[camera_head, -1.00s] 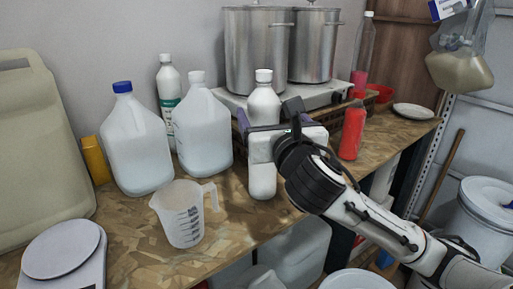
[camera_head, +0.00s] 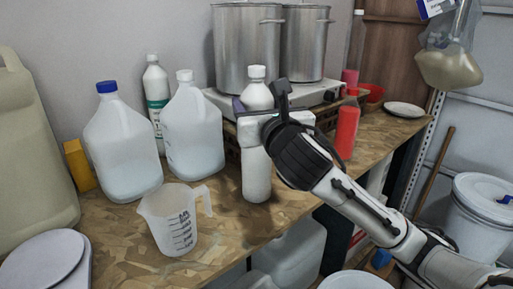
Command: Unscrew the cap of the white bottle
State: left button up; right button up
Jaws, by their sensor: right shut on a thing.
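The white bottle (camera_head: 256,175) stands upright on the wooden worktop, near its front edge. Its white cap (camera_head: 257,72) is on the neck and clear of any gripper. My right gripper (camera_head: 258,118) comes in from the right and is shut on the bottle's upper body, below the cap. The gripper and its wrist hide part of the bottle's middle. My left gripper is not in view.
A measuring jug (camera_head: 172,220) stands in front, left of the bottle. Jugs with a blue cap (camera_head: 122,150) and a white cap (camera_head: 193,130) stand behind left. Steel pots (camera_head: 247,50) on a stove and a red bottle (camera_head: 346,132) are behind. A scale (camera_head: 45,262) is at front left.

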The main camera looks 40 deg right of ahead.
jog(key=shift+r, duration=0.15)
grip_shut()
jog(key=shift+r, duration=0.1)
